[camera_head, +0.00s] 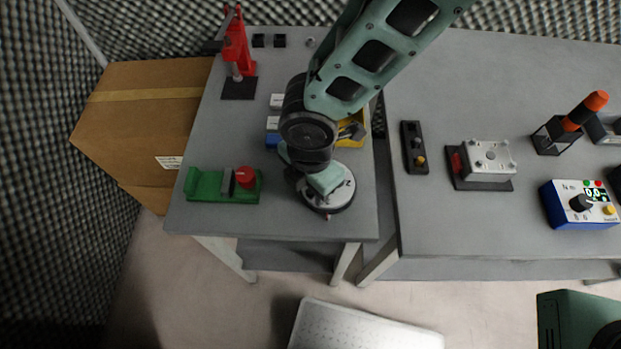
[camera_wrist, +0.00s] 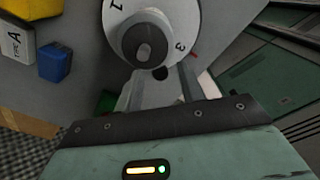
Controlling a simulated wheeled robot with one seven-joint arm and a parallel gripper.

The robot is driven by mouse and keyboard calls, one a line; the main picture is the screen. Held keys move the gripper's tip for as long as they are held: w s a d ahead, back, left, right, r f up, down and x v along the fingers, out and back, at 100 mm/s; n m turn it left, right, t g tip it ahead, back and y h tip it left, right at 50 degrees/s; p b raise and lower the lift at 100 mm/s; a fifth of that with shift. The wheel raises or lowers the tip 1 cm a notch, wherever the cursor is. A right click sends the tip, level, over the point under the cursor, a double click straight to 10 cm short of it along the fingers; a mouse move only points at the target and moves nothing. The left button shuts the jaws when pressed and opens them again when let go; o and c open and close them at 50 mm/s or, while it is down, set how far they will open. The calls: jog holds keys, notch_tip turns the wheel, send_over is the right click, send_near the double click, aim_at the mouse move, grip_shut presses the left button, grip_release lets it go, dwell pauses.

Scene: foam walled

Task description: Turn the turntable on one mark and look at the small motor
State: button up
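The turntable (camera_head: 343,198) is a round white disc with numbers on its rim, near the front right corner of the left table. In the wrist view the turntable (camera_wrist: 178,18) shows the numbers 1 and 3. A small dark grey motor (camera_wrist: 142,42) with a lighter shaft end stands on it. A dark round knob (camera_wrist: 160,73) shows at the disc's near edge. My gripper (camera_wrist: 161,76) reaches to this edge, its two fingers apart with the knob between their tips. No contact with the knob is visible. In the head view my gripper (camera_head: 326,181) hides part of the disc.
A green fixture with a red knob (camera_head: 245,177) lies left of the turntable. A red press (camera_head: 236,45) is at the back left. A gap separates the right table (camera_head: 440,225).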

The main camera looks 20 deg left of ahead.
notch_tip(320, 180, up, 17)
jog(key=shift+r+b, duration=0.2)
jog(key=shift+b, duration=0.1)
dwell(0.6)
jog(key=s+d+r+m, duration=0.1)
jog(key=s+d+m, duration=0.1)
jog(key=d+m, duration=0.9)
jog(key=s+d+r+m, duration=0.2)
jog(key=d+m, duration=0.9)
jog(key=shift+s+d+y, duration=0.3)
jog(key=shift+s, duration=0.05)
